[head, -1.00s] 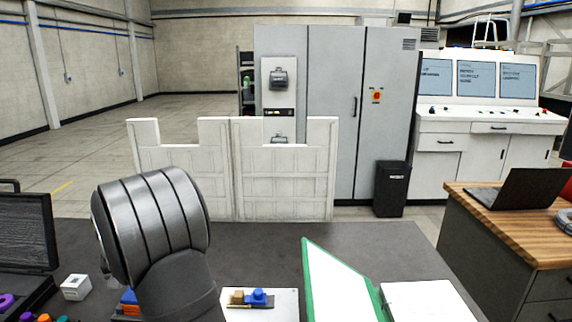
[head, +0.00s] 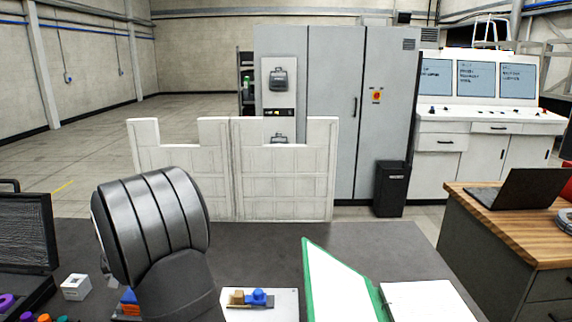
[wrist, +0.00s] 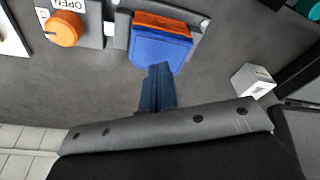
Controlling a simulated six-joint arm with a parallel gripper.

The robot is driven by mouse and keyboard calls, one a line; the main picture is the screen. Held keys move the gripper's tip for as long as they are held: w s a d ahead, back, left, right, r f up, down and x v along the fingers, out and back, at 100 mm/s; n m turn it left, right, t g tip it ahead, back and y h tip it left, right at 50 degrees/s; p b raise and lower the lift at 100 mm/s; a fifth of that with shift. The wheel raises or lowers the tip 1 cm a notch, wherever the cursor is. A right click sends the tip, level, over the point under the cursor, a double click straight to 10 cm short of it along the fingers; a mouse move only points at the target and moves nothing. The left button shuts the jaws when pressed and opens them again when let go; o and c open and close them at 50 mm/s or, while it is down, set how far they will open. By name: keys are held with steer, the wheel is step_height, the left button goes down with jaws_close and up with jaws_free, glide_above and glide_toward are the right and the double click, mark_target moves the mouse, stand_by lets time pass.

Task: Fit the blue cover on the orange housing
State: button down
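In the wrist view the blue cover (wrist: 160,48) shows as a broad blue face at top centre. The orange housing (wrist: 163,20) shows as an orange strip along its far edge. The two overlap in this view, and I cannot tell how fully the cover is seated. My gripper (wrist: 158,72) has its dark blue fingers just at the cover's near edge. They look close together, but whether they grip the cover is unclear. In the head view my arm hides the gripper; part of the blue cover (head: 129,296) and a little orange show beside the arm.
An orange knob (wrist: 62,28) marked OPEN is left of the cover. A white cube (wrist: 252,80) stands to the right. In the head view, a white plate (head: 285,312) with tan and blue parts and an open green binder (head: 335,275) lie right of my arm.

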steer(key=shift+f, duration=0.2)
steer(key=shift+f, duration=0.5)
steer(key=shift+f, duration=0.15)
stand_by(0.4)
steer(key=shift+r, duration=3.55)
steer(key=shift+f, duration=0.1)
steer(key=shift+f, duration=3.45)
